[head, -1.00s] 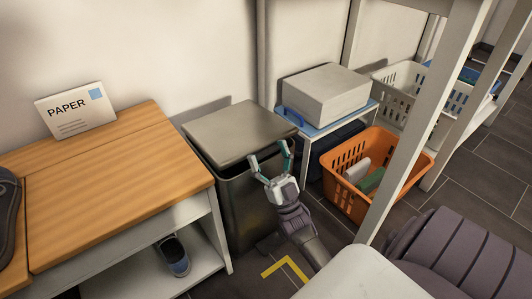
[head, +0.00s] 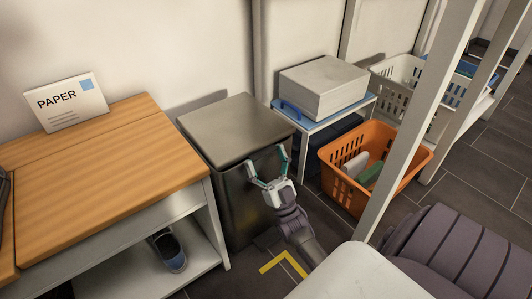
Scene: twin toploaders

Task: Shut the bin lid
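The bin (head: 238,200) is a dark grey metal box standing on the floor between the wooden bench and the small side table. Its flat grey lid (head: 233,125) lies level on top, and I see no gap along its front edge. My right gripper (head: 265,165) is at the bin's front right side, just below the lid's edge. Its two fingers are spread apart with nothing between them. I cannot tell if a fingertip touches the lid or the bin. My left gripper is not in view.
A wooden bench (head: 110,185) with a PAPER sign (head: 66,102) and a shoe (head: 168,252) stands left. A small table holding a grey box (head: 323,88), an orange basket (head: 340,180) and a white post (head: 415,130) are right. Yellow tape (head: 285,262) marks the floor.

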